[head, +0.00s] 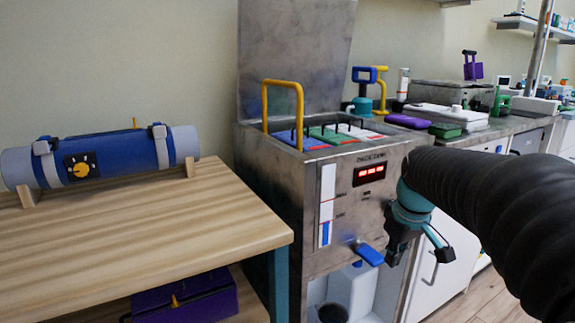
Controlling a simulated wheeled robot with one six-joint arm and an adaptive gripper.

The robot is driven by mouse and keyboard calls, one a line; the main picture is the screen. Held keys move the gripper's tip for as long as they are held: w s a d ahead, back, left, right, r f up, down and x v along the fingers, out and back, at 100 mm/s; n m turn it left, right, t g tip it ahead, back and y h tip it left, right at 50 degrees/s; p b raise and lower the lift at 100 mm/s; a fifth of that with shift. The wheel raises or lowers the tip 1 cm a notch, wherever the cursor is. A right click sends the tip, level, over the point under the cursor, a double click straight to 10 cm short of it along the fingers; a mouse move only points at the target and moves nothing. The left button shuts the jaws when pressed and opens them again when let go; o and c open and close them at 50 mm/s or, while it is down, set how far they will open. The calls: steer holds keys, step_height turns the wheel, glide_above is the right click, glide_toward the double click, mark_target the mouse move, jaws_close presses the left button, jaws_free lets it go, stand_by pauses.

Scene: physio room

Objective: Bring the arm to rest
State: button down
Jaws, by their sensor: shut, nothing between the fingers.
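My arm comes in from the right in a black ribbed sleeve with a teal joint. My gripper (392,258) is dark, points down and is shut and empty. It hangs in front of the right part of the steel heating unit (285,190), just right of its blue tap lever (369,254). I cannot tell whether it touches the unit. The sleeve hides part of the counter and cabinets behind it.
The unit's lid (295,60) stands open over several coloured packs; a yellow handle (282,84) rises at the front. A wooden table (130,235) at left bears a blue roll (100,157). A purple case (185,297) sits below. A cluttered counter (490,132) runs behind at right.

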steer(key=s+a+m+t+p, duration=0.1)
steer(key=s+a+m, duration=0.1)
steer(key=s, duration=0.8)
steer(key=s+a+f+m+t+p, duration=0.1)
steer(key=s+a+m, duration=0.2)
steer(key=s, duration=0.8)
steer(key=shift+a+f+t, duration=0.3)
steer(key=shift+a+t, duration=0.1)
steer(key=shift+a, duration=0.35)
